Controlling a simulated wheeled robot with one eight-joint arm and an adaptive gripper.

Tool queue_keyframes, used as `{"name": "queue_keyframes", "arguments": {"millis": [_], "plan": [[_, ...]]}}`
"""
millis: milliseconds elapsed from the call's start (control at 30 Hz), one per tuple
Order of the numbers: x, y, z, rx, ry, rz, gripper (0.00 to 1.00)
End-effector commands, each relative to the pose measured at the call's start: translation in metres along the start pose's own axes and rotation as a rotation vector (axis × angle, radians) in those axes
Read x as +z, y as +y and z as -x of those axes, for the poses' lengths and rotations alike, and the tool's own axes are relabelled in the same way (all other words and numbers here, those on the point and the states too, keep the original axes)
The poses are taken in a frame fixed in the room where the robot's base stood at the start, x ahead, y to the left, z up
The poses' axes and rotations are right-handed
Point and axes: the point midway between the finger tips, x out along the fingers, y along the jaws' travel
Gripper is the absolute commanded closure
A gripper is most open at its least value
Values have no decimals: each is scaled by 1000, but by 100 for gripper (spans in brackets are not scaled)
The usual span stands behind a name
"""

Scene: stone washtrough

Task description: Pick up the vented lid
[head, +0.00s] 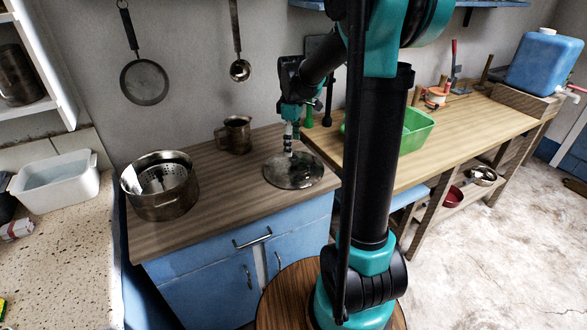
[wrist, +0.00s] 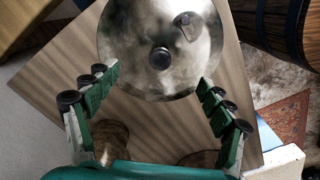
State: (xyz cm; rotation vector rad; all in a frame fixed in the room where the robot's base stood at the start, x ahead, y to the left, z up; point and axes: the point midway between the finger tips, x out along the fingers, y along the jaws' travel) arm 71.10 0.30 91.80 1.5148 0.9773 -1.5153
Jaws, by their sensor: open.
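The vented lid (head: 309,178) is a round, mottled metal disc lying on the wooden counter, right of the middle. In the wrist view the lid (wrist: 125,45) fills the upper middle, with a dark round knob (wrist: 160,58) at its centre and a small dark fitting, perhaps the vent, near its upper right. My gripper (head: 290,145) is over the lid, pointing down. In the wrist view my gripper (wrist: 158,82) is open, with its fingers spread left and right of the knob and nothing between them. The gap between fingertips and lid is hard to judge.
A metal pot (head: 163,200) with a perforated insert stands left on the counter (head: 225,205), and a metal jug (head: 234,135) stands behind. A green bin (head: 418,128) sits on the bench at right. A pan (head: 145,82) and a ladle (head: 240,70) hang on the wall.

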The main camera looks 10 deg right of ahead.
Motion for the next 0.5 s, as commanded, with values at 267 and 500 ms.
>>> {"name": "queue_keyframes", "arguments": {"millis": [267,500], "plan": [[1,0,-20,0,0,-1,19],[3,1,-53,0,0,0,19]]}}
